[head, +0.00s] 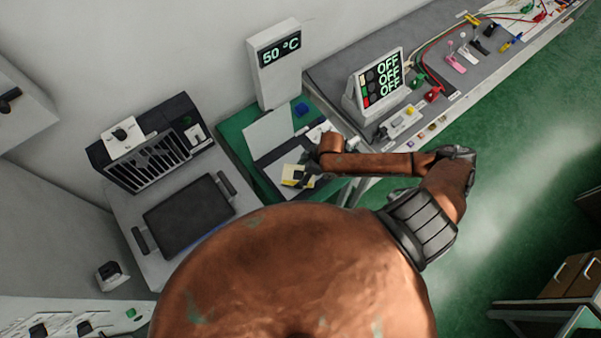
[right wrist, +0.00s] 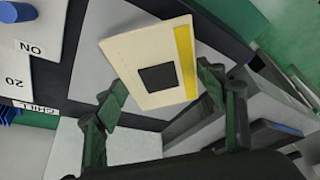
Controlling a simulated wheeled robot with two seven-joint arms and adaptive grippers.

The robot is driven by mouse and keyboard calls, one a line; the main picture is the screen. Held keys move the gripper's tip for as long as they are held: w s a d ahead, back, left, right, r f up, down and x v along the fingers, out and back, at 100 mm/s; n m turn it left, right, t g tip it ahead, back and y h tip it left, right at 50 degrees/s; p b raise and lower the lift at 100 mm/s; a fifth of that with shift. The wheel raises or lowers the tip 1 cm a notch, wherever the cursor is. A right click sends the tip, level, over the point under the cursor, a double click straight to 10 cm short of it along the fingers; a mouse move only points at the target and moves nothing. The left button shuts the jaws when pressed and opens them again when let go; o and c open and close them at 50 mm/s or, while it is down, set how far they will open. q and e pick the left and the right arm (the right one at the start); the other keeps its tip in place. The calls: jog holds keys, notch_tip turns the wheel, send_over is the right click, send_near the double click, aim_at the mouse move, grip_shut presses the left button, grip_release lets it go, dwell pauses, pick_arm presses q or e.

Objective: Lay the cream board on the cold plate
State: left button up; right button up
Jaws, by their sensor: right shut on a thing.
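The cream board (right wrist: 128,48) has a yellow stripe along one edge and a dark square in its middle. My right gripper (right wrist: 160,88) is shut on it, with a green finger at each side. In the head view the board (head: 291,182) is small and partly hidden by my right gripper (head: 306,172). The cold plate (right wrist: 217,45) is a grey surface in a dark frame, right behind the board in the wrist view. I cannot tell whether the board touches it. My left gripper is not in view.
A white panel marked ON, 20 and CHILL (right wrist: 20,60) with a blue knob (right wrist: 16,12) sits beside the plate. A pale upright panel (head: 268,131) and a 50 °C display (head: 279,55) stand behind. A slotted dark unit (head: 160,158) and black tray (head: 188,215) are left.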

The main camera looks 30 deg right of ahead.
jog(key=o, duration=1.2)
jog(key=shift+f, duration=0.1)
jog(key=v, duration=1.2)
jog(key=shift+a+b, duration=0.1)
jog(key=shift+b, duration=0.3)
jog(key=shift+w, duration=0.1)
